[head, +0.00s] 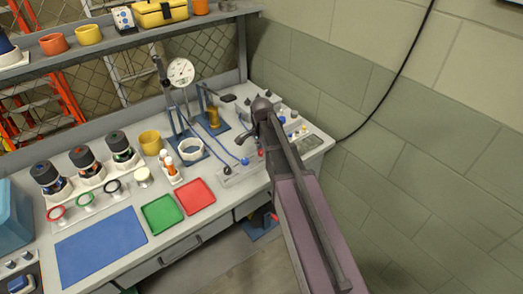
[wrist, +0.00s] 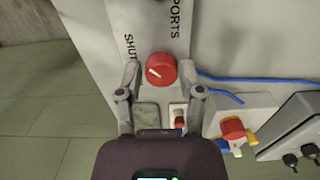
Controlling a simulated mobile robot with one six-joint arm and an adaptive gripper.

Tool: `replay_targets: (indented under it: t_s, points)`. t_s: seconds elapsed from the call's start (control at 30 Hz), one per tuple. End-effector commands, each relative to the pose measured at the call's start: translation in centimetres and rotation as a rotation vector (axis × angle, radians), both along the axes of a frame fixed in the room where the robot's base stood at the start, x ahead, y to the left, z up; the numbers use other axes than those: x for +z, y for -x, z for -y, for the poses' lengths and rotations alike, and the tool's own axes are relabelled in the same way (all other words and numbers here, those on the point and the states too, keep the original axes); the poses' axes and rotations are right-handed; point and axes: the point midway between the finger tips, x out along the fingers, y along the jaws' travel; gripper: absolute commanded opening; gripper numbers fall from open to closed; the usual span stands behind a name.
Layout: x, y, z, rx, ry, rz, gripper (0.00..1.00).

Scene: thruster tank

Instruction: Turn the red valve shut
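A round red valve knob (wrist: 162,68) with a white pointer line is on a grey panel (wrist: 148,20) in the wrist view. The pointer mark is on the knob's left side, towards the lettering "SHUT"; "PORTS" is printed above right. My gripper (wrist: 160,70) is open, with one finger on each side of the knob. Gaps show between the fingers and the knob, though contact at the tips is hard to tell. In the head view my gripper (head: 262,108) is over the bench's right end, and my arm hides part of that area.
A red, yellow and blue fitting (wrist: 233,132) and a switch box (wrist: 295,135) are right of my gripper, with blue hoses (wrist: 220,84) nearby. In the head view a dial gauge (head: 181,72) stands left, and a block wall (head: 420,130) is close on the right.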

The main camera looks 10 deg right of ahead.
Motion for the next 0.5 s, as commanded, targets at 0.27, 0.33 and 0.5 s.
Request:
replay_targets:
  t_s: [0.27,0.33,0.5]
  points:
    - [0.01,-0.08,0.00,0.001,0.000,0.002,0.76]
    - [0.01,-0.09,-0.01,0.001,0.000,0.003,0.76]
    - [0.02,-0.12,-0.01,0.006,0.000,0.003,0.76]
